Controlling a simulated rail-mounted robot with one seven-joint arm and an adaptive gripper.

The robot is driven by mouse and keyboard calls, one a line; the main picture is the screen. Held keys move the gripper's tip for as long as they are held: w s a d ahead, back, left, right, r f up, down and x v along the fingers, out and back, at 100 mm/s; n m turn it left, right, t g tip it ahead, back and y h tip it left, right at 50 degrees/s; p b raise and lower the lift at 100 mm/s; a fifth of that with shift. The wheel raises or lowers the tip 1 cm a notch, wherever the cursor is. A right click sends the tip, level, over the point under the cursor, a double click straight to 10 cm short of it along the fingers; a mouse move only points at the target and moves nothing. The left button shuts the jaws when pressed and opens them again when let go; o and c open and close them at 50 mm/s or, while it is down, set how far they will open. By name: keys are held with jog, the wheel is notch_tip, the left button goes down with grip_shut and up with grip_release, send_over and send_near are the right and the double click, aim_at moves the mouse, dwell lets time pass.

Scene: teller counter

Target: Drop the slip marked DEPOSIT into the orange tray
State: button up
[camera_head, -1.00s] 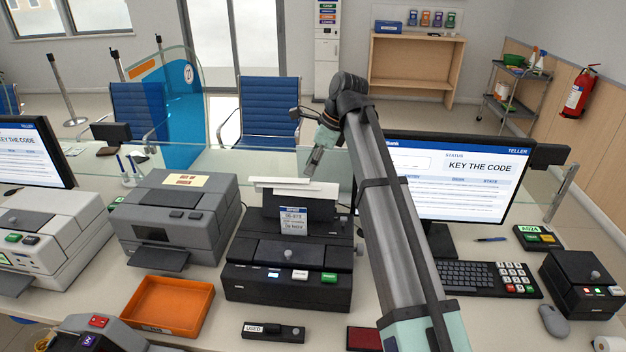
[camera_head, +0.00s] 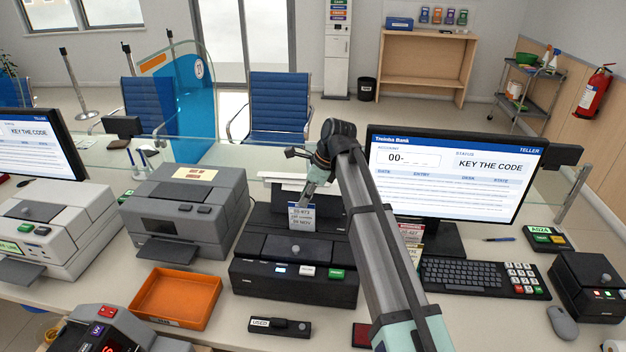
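A white slip with a blue header (camera_head: 302,218) stands upright at the front of the black printer (camera_head: 292,247); its header is too small to read. My gripper (camera_head: 307,193) is over the printer, its fingertips at the top of this slip. I cannot tell whether the fingers are open or touch the slip. A slip with a red header (camera_head: 410,232) shows right of my arm, before the monitor, with another paper partly visible below it; my arm hides part of that area. The orange tray (camera_head: 178,298) lies on the counter left of the black printer and looks empty.
A grey printer (camera_head: 187,212) stands behind the tray. A device with a red display (camera_head: 107,335) is at the tray's front left. The monitor (camera_head: 450,175) and keyboard (camera_head: 470,277) are right of my arm.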

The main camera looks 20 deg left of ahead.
aim_at(298, 209)
jog(key=shift+p+x, duration=0.5)
jog(key=shift+x, duration=2.7)
grip_shut()
jog(key=shift+r, duration=0.1)
jog(key=shift+r+p, duration=4.05)
jog(key=shift+r, duration=1.65)
